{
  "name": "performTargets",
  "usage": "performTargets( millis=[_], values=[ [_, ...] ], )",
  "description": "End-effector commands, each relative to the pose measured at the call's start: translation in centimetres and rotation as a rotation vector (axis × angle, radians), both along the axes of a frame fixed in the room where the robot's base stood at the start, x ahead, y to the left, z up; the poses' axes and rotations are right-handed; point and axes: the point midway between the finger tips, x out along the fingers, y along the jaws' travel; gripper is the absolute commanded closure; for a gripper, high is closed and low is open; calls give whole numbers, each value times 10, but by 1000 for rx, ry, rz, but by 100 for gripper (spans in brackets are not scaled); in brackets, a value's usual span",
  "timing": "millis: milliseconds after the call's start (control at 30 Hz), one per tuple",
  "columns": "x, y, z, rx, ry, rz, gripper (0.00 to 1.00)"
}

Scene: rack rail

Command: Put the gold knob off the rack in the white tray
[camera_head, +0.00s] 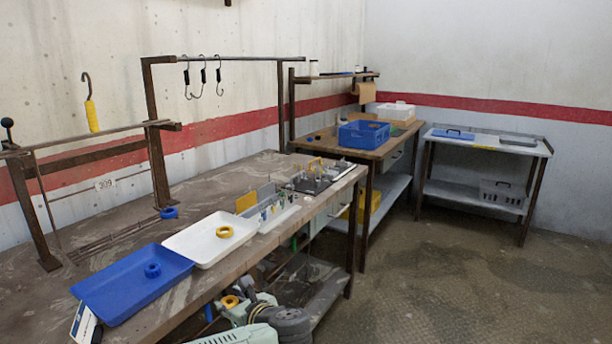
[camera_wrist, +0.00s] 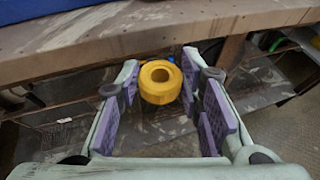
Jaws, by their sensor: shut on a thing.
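My gripper (camera_wrist: 160,98) is shut on a gold knob (camera_wrist: 161,82), a thick ring with a hole, held between its purple-padded fingers. In the head view the held gold knob (camera_head: 229,301) is at the bottom, in front of the table edge and below the tabletop. The white tray (camera_head: 186,246) lies on the table near its front edge, up and left of my gripper. Another gold ring (camera_head: 225,232) lies inside the white tray. The rack (camera_head: 90,140) stands at the back left of the table; no gold knob shows on it.
A blue tray (camera_head: 105,291) with a blue ring (camera_head: 152,270) lies left of the white tray. Another blue ring (camera_head: 169,212) lies behind. A divided white box (camera_head: 281,218) with small items is to the right. The table's front edge (camera_wrist: 150,50) is close beyond my fingers.

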Motion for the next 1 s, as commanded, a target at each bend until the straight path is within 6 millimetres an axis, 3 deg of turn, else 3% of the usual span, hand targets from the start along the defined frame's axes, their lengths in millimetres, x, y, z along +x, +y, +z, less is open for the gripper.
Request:
performTargets(
  millis=[33,100,300,600,1000],
  values=[
    [3,-20,-27,-3,8,-80,95],
    [10,-46,-59,-2,7,-189,95],
    [26,-108,-137,1,5,-459,95],
    [42,-171,-216,3,3,-730,95],
    [37,-173,-217,-18,12,-718,95]
  ],
)
